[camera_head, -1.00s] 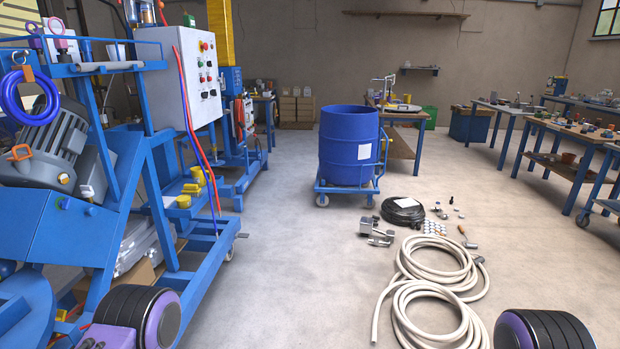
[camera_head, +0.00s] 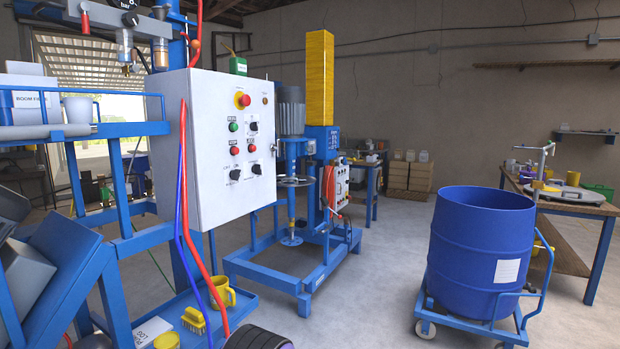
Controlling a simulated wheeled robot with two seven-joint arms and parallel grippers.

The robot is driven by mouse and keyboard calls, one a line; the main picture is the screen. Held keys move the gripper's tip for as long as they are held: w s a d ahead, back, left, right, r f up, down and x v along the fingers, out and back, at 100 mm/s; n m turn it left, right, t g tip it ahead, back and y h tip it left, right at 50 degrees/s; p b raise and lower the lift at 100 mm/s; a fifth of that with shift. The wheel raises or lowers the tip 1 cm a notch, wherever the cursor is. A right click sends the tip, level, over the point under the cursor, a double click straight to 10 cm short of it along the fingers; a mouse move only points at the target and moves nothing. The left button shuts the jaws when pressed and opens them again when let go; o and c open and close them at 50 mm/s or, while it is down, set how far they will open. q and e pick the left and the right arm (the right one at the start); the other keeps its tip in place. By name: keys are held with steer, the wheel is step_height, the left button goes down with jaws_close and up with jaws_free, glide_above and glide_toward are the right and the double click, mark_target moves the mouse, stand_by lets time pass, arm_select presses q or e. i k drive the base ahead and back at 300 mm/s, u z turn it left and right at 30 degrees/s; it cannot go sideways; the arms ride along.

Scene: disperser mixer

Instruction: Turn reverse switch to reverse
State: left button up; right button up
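A white control box (camera_head: 215,205) stands at left centre, its front facing right. It carries a red emergency stop (camera_head: 244,100) on a yellow ring, a green button (camera_head: 233,127) and red buttons (camera_head: 235,150). Black rotary switches sit at the upper right (camera_head: 254,126), lower left (camera_head: 235,174) and lower right (camera_head: 257,169) of the panel. Their labels are too small to read, so I cannot tell which is the reverse switch or its setting. A smaller panel (camera_head: 338,188) is on the mixer (camera_head: 291,120) behind. Neither gripper is in view.
Red (camera_head: 187,200) and blue hoses hang down the box's left front edge. A blue frame (camera_head: 135,240) holds the box, with a yellow mug (camera_head: 222,292) and brush (camera_head: 194,320) low down. A blue drum (camera_head: 478,250) on a wheeled cart stands right; bare floor lies between.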

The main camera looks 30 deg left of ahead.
mark_target(257, 169)
steer(key=i, duration=2.25)
steer(key=u, duration=3.3)
